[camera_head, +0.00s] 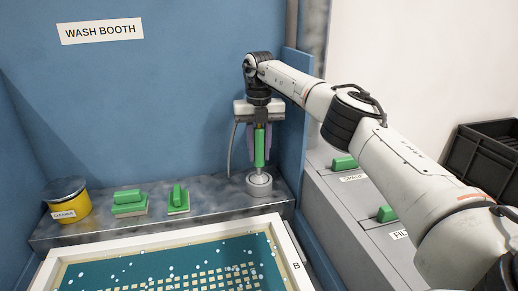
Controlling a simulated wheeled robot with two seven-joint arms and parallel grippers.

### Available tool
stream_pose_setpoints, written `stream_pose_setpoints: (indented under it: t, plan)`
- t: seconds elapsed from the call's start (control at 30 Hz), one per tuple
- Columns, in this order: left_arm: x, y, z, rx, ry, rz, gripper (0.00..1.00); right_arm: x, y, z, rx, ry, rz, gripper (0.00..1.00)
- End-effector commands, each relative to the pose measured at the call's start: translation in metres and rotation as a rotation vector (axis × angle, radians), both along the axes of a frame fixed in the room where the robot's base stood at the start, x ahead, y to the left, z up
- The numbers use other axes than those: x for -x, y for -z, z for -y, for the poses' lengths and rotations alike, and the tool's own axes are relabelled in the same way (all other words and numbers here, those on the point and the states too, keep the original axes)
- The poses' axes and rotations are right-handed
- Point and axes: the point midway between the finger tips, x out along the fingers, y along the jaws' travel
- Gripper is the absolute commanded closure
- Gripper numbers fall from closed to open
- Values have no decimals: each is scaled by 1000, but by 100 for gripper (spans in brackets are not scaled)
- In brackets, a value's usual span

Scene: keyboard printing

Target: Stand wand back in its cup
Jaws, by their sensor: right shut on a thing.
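The wand (260,148) is green and upright, with a hose hanging beside it on the left. My right gripper (260,140) points down above the back shelf and is shut on the wand. The grey cup (259,187) stands on the shelf directly below the wand. The wand's lower end is at the cup's mouth; I cannot tell how deep it is inside. My left gripper is not in view.
A yellow cleaner tub (67,201) and two green-handled tools (129,204) (178,200) stand on the metal shelf (218,207). A white-framed screen (285,248) lies in front. A grey cabinet (342,215) and black crate (482,155) are at the right.

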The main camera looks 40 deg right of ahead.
Motion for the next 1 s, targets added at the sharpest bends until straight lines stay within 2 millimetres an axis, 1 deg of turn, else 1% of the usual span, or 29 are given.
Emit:
stream_pose_setpoints:
  t: [0.7, 1.0]
  plan:
    - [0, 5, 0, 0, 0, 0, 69, 0, 22, 0, -1, 0, 1, 100]
    - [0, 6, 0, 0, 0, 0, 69, 0, 27, 0, -1, 1, 1, 100]
